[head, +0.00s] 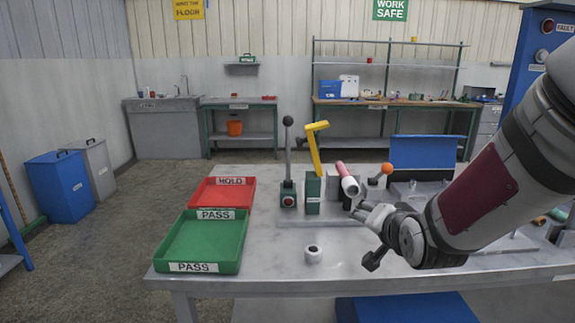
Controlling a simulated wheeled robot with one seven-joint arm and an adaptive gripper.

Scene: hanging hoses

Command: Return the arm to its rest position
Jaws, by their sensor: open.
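My arm (502,178) reaches in from the right edge, over the right part of the grey table (275,275). My gripper (366,236) hangs at its left end, above the table, with its fingers spread apart. Nothing shows between them. A pink cylinder with a white end (347,180) is just above and behind the upper finger in the picture; I cannot tell if they touch. A small white ring-like part with a dark centre (313,254) stands on the table left of the gripper, apart from it.
A green PASS tray (158,246) and a red HOLD tray (204,191) lie empty at the table's left. A black-knobbed lever (288,165), a yellow handle (315,150) and an orange knob (387,168) stand behind the gripper. A blue panel (425,151) rises behind. The front middle is mostly clear.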

